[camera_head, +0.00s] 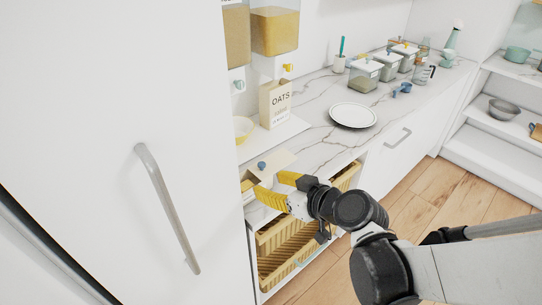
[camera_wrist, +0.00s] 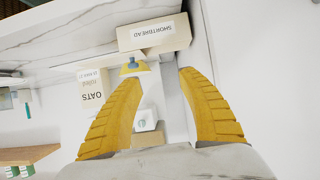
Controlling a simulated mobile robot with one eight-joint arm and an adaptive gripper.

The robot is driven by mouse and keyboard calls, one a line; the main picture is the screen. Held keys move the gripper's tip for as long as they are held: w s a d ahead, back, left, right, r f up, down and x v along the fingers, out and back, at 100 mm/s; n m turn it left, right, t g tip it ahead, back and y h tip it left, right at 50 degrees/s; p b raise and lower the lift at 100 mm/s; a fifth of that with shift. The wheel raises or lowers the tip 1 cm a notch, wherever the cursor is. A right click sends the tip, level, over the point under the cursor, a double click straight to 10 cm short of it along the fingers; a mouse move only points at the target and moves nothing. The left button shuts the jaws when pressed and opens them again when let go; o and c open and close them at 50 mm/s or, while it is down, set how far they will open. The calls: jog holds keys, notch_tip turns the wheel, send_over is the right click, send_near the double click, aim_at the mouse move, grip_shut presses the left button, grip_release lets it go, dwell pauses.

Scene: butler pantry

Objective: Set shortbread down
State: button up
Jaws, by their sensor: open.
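The shortbread box (camera_wrist: 153,36) is a pale carton, its label upside down in the wrist view. It lies just beyond my fingertips, not between them, and looks apart from both fingers. My gripper (camera_wrist: 155,78) has two yellow ribbed fingers spread wide with nothing held between them. In the head view my gripper (camera_head: 270,186) is low at the counter's left end, beside the tall white door. A cream, flat-topped shape (camera_head: 276,162) with a blue knob shows just behind the fingers there; I cannot tell whether it is the shortbread box.
An oats box (camera_head: 276,104) and a yellow bowl (camera_head: 242,129) stand by the grain dispensers. A white plate (camera_head: 353,116) lies on the marble counter (camera_head: 318,140), with clear room around it. Wicker baskets (camera_head: 283,255) sit below my gripper. The white door's handle (camera_head: 167,205) sticks out at left.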

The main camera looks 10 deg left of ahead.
jog(key=s+d+r+m+h, duration=0.1)
jog(key=s+d+m+h, duration=0.2)
jog(key=d, duration=0.6)
jog(key=s+d+r+m+h, duration=0.1)
jog(key=s+d+m+h, duration=0.2)
jog(key=d, duration=0.6)
jog(key=s+d+r+m+g+h, duration=0.1)
jog(key=s+d+m+h, duration=0.2)
jog(key=s+d, duration=0.3)
jog(key=d+m, duration=0.1)
jog(key=d, duration=0.1)
jog(key=shift+d+h, duration=0.4)
